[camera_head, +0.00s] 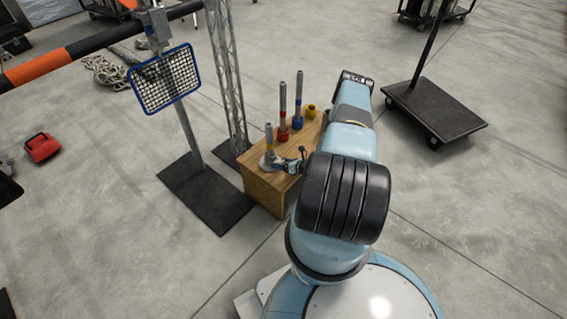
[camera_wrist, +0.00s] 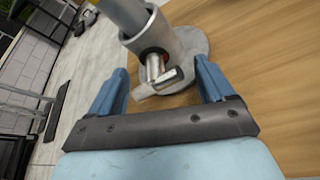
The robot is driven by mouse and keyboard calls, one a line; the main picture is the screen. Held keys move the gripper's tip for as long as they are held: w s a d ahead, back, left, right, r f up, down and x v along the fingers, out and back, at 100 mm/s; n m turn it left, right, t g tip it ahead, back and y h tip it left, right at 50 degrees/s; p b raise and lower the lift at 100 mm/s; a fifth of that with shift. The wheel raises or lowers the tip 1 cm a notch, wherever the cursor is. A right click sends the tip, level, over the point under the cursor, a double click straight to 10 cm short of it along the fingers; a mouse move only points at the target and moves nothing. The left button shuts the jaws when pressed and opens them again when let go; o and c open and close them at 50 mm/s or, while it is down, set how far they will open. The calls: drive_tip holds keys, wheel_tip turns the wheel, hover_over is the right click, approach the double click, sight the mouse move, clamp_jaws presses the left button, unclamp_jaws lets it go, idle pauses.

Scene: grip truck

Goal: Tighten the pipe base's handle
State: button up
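The pipe base (camera_wrist: 192,45) is a grey metal socket on a round flange, with a grey pipe (camera_wrist: 127,12) standing in it. Its handle (camera_wrist: 165,76) is a small metal lever sticking out of the socket's side toward me. In the head view the pipe base (camera_head: 268,161) stands at the near left corner of the wooden box. My gripper (camera_wrist: 160,82) is open in the wrist view, with one blue finger on each side of the handle and a visible gap to it. In the head view my gripper (camera_head: 291,163) is beside the base, small and partly hidden.
A truss (camera_head: 228,80) and a stand with a blue-framed mesh (camera_head: 165,79) rise at the left.

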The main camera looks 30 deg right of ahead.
drive_tip(key=shift+s, duration=0.1)
drive_tip(key=v, duration=1.3)
drive_tip(key=shift+s+d, duration=0.25)
drive_tip(key=shift+w, duration=0.1)
